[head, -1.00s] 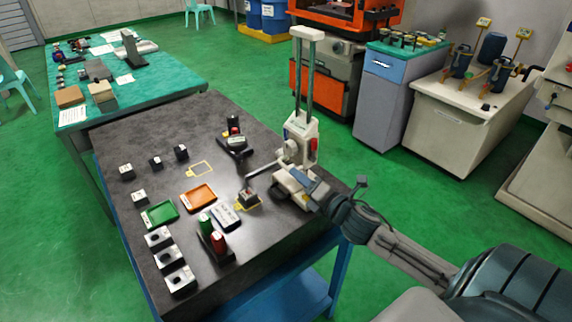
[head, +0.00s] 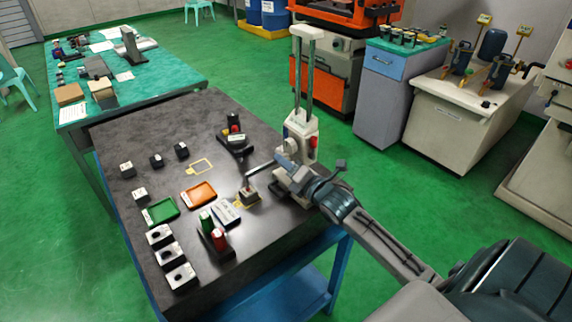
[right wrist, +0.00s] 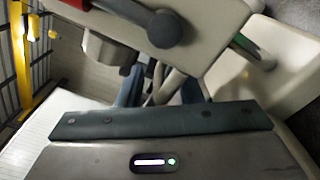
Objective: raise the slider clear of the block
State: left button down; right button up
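The height gauge's pale slider (head: 301,140), with a red part on its side, sits low on two upright columns (head: 297,75). Its probe arm (head: 261,168) reaches left, with the tip down at the small block (head: 249,195); I cannot tell whether they touch. My right gripper (head: 281,163) is low beside the slider, partly hiding its lower part and the gauge's foot. In the right wrist view, the slider's pale body (right wrist: 205,20) and a dark crank (right wrist: 165,27) are close above the fingers (right wrist: 163,90). The fingers stand apart, with thin pale-grey parts between or behind them. My left gripper is not in view.
Left of the gauge are an orange tray (head: 199,194), a green tray (head: 160,212), and green and red cylinders (head: 218,240). A black stand (head: 235,138) is behind the probe. Several small blocks line the table's left side. The dark tabletop (head: 150,115) is clear at the back left.

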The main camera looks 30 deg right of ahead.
aim_at(286, 144)
jog(key=shift+c, duration=0.4)
grip_shut()
notch_tip(286, 144, up, 7)
jog(key=shift+f+p, duration=0.1)
jog(key=shift+p, duration=1.05)
jog(key=shift+o, duration=0.4)
grip_release()
jog(key=shift+s+f, duration=0.1)
jog(key=shift+s, duration=0.05)
jog(key=s+d+b, duration=0.1)
jog(key=s, duration=0.9)
jog(key=shift+s+b, duration=0.25)
jog(key=shift+b, duration=0.1)
